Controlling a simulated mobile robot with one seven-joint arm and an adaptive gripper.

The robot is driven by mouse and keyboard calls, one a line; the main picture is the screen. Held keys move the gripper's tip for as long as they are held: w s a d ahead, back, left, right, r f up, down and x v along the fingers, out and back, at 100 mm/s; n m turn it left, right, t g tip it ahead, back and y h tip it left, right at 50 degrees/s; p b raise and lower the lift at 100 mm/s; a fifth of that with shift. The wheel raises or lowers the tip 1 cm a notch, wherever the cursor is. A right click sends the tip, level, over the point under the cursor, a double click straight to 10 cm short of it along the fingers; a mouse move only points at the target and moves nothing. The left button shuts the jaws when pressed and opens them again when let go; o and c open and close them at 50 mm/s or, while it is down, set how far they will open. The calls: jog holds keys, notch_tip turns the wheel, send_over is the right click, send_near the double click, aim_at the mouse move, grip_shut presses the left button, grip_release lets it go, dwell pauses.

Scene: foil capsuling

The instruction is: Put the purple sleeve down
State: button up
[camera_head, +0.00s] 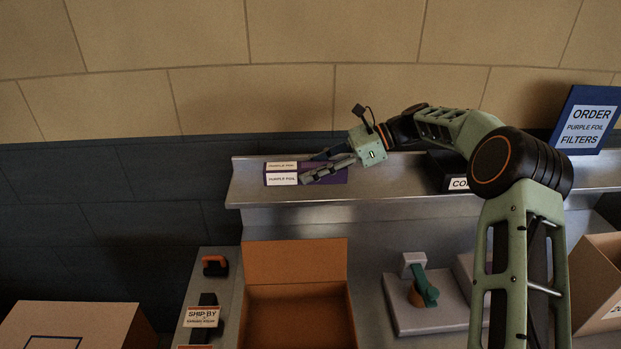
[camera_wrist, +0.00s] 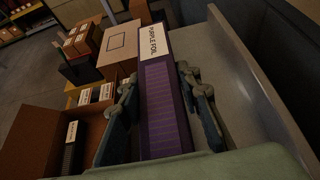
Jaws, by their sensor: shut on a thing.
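The purple sleeve (camera_head: 280,179) is a box with white labels reading "PURPLE FOIL". It is at the left end of the raised steel shelf (camera_head: 400,188) in the head view. My gripper (camera_head: 308,168) reaches it from the right and is shut on it. In the wrist view the sleeve (camera_wrist: 164,95) runs lengthwise between the two fingers of my gripper (camera_wrist: 165,90), its label at the far end. The sleeve appears at shelf level; I cannot tell whether its underside touches the shelf.
An open cardboard box (camera_head: 295,262) stands below the shelf. A device with a green lever (camera_head: 425,288) stands right of it. A dark "CO..." labelled box (camera_head: 447,170) and a blue order sign (camera_head: 586,120) are on the shelf's right. The shelf between is clear beneath my arm.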

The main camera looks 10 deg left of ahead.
jog(key=shift+w+a+f, duration=0.1)
jog(key=shift+w+f, duration=0.1)
jog(key=shift+f, duration=0.1)
jog(key=shift+w+f, duration=0.1)
jog(key=shift+f, duration=1.6)
jog(key=shift+f, duration=0.1)
jog(key=o, duration=1.2)
jog(key=shift+w, duration=0.1)
jog(key=v, duration=1.2)
jog(key=shift+b, duration=0.35)
jog(key=shift+a, duration=0.1)
